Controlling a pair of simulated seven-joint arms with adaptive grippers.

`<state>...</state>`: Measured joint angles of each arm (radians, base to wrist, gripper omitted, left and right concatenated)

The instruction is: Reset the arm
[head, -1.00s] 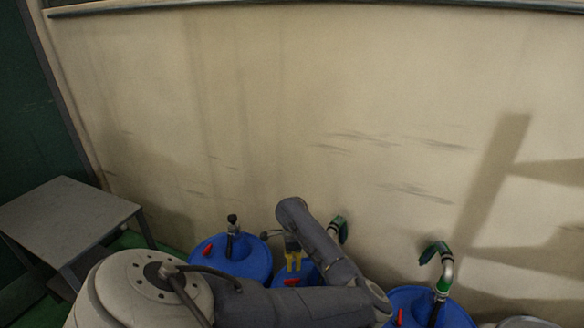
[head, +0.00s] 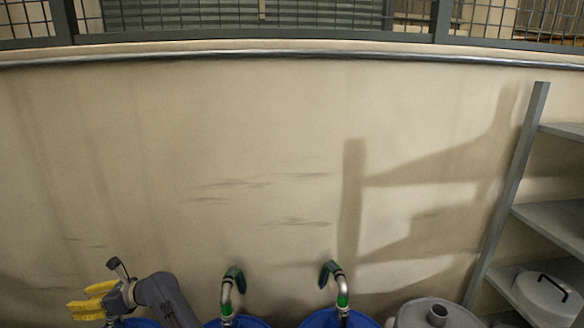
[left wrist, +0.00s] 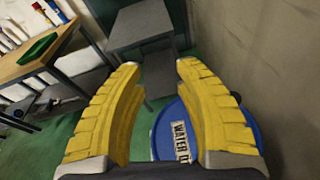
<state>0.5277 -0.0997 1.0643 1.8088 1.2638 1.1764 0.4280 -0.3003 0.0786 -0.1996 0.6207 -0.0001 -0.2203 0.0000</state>
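My left gripper (head: 92,300) is at the lower left of the head view, with its yellow fingers pointing left, above the blue drums. In the left wrist view its two yellow fingers (left wrist: 160,95) stand wide apart with nothing between them. A blue drum (left wrist: 172,132) with a "WATER" label lies below and beyond the fingers. My right gripper is in neither view.
A grey drum (head: 440,314) and a grey shelf (head: 548,220) stand at right. The left wrist view shows a grey table (left wrist: 142,25) and a wooden bench (left wrist: 40,50).

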